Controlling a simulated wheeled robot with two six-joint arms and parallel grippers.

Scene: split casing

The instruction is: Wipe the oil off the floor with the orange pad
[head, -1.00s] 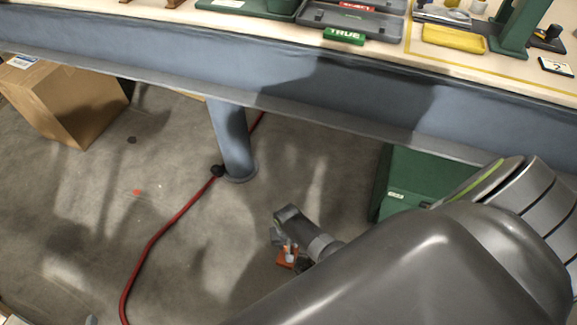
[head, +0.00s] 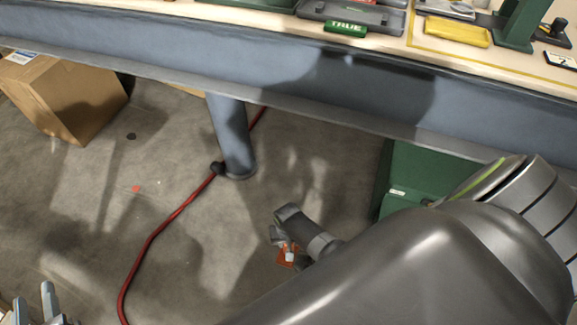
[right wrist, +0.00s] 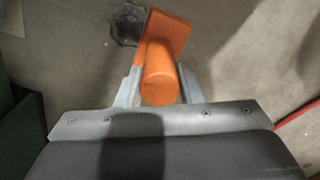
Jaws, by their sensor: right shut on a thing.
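The orange pad (right wrist: 172,28) has a thick round handle (right wrist: 160,84), and my right gripper (right wrist: 159,92) is shut on that handle. In the head view the pad (head: 287,256) is mostly hidden behind my right gripper (head: 280,238), low over the floor under the bench. I cannot tell whether the pad touches the floor. A dark, glossy oil patch (right wrist: 127,25) lies on the grey floor just beside the pad's left edge in the right wrist view. My left gripper (head: 35,302) shows at the bottom left corner of the head view, its fingers apart and empty.
A red hose (head: 152,240) runs across the floor past the bench leg (head: 231,135). A green box (head: 415,180) stands under the bench, right of my right gripper. A cardboard box (head: 70,95) stands at the left. The floor between hose and cardboard box is mostly clear.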

